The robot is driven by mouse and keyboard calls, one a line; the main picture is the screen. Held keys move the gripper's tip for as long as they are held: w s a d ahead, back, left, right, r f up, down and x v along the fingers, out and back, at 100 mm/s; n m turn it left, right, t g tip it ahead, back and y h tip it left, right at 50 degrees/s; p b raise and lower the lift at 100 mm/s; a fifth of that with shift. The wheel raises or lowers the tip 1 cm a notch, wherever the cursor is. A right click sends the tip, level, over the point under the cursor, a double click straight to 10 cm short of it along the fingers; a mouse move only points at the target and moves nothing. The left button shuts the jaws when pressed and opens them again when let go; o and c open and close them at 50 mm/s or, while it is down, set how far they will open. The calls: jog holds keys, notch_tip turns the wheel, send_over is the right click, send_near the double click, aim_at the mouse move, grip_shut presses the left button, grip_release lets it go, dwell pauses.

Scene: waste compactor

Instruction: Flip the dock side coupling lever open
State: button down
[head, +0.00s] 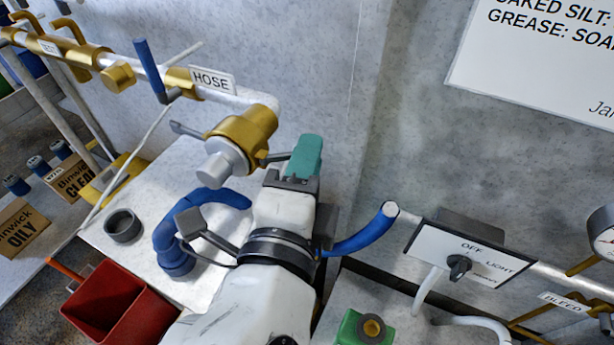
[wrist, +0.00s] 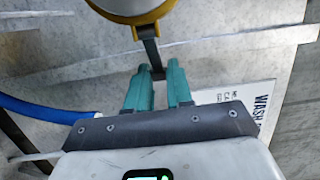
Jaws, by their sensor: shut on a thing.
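The brass coupling (head: 243,132) sits at the end of the white pipe, with a grey fitting (head: 222,163) below it. It also shows at the top of the wrist view (wrist: 134,14). One dark lever (head: 188,131) sticks out to its left. Another dark lever (head: 277,157) runs from its right side to my gripper (head: 304,153). In the wrist view that lever (wrist: 152,52) reaches down from the coupling to between the teal fingertips of my gripper (wrist: 158,74), which are shut on it. The lever's end is hidden by the fingers.
A HOSE label (head: 212,80) and a blue-handled valve (head: 149,67) are on the pipe. A blue hose (head: 208,198) lies left of my arm. A red bin (head: 120,308), a grey ring (head: 123,226) and a switch box (head: 466,255) are nearby.

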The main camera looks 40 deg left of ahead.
jog(key=s+m+h+b, duration=0.1)
jog(key=m+h+b, duration=0.1)
jog(key=h+b, duration=0.1)
jog(key=s+m+t+h+b, duration=0.1)
jog(key=m+h+b, duration=0.1)
jog(key=h+b, duration=0.2)
jog(key=s+m+h+b, duration=0.1)
jog(key=m+h+b, duration=0.2)
jog(key=h+b, duration=0.1)
jog(key=shift+d+f+t, duration=0.15)
jog(key=shift+d+t, duration=0.25)
jog(key=shift+s, duration=0.1)
jog(key=c, duration=1)
grip_release()
jog(key=s+a+b, duration=0.1)
jog(key=s+a, duration=0.1)
jog(key=s, duration=0.8)
jog(key=shift+s, duration=0.3)
